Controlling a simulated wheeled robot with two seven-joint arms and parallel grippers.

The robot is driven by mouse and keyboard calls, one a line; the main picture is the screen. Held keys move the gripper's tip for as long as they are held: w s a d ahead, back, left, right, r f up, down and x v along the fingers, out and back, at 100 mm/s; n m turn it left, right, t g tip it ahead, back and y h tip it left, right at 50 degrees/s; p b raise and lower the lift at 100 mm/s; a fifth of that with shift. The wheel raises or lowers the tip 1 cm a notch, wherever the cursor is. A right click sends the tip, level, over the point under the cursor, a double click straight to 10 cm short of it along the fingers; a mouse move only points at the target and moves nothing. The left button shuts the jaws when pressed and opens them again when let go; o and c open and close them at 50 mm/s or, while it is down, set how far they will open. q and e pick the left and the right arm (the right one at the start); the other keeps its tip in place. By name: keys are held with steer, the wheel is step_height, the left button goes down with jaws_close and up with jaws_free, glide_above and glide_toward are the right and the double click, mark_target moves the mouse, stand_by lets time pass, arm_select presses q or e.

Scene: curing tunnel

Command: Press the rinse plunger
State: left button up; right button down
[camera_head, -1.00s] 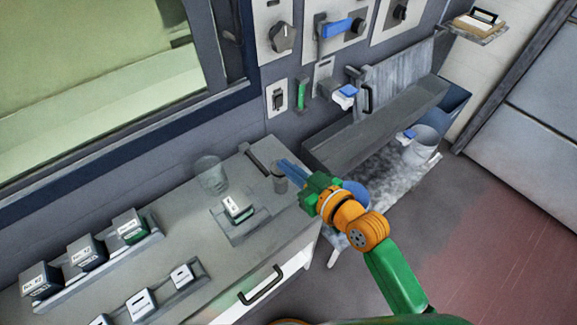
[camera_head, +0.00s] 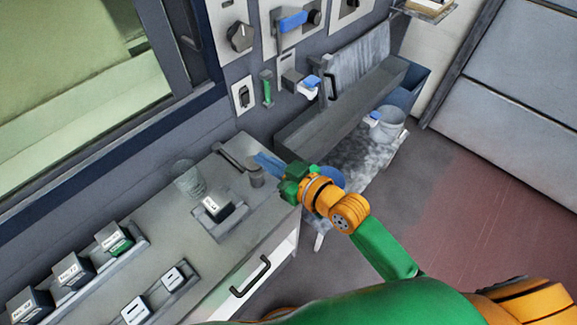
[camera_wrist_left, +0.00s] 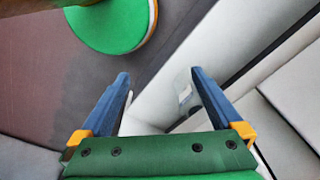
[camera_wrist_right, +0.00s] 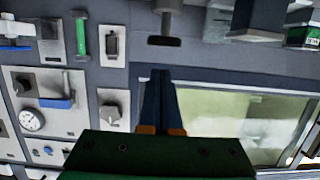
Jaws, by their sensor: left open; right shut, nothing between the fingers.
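What looks like the rinse plunger, a short grey upright cylinder (camera_head: 256,179), stands at the counter's back right. In the right wrist view a grey round stem (camera_wrist_right: 168,18), likely the same part, shows at the top edge. My right gripper (camera_head: 260,158) is shut and empty. Its blue fingers overlap the cylinder's top in the head view; I cannot tell whether they touch it. The fingers also show together in the right wrist view (camera_wrist_right: 160,74). My left gripper (camera_wrist_left: 160,76) is open and empty, with pale panels behind it; it is not seen in the head view.
A clear glass (camera_head: 188,181) and a small dark labelled block (camera_head: 215,209) are left of the cylinder. A dark bar (camera_head: 229,155) lies behind. Racks with labelled blocks (camera_head: 110,237) fill the left counter. A grey trough (camera_head: 330,118) and bucket (camera_head: 388,125) stand right.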

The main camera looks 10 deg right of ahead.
steer(key=b+v, duration=0.1)
steer(key=v, duration=0.7)
steer(key=shift+s, duration=0.25)
steer(key=shift+d+f, duration=0.15)
steer(key=shift+f, duration=0.1)
stand_by(1.8)
steer(key=s+d+f+m+g+h, duration=0.3)
steer(key=s+d+f+g+h, duration=0.15)
steer(key=s+f, duration=0.3)
steer(key=s+d+f+m+g+h, duration=0.2)
steer(key=s+d+f+g+h, duration=0.3)
steer(key=f, duration=0.3)
step_height(320, 180, down, 18)
steer(key=s+b, duration=0.2)
steer(key=s+d+f+g, duration=0.1)
steer(key=s+d+f, duration=0.1)
steer(key=s+f, duration=0.9)
steer(key=shift+s+f+g+b, duration=0.25)
steer(key=shift+s+g+b, duration=0.1)
steer(key=shift+s, duration=0.5)
steer(key=shift+y, duration=0.25)
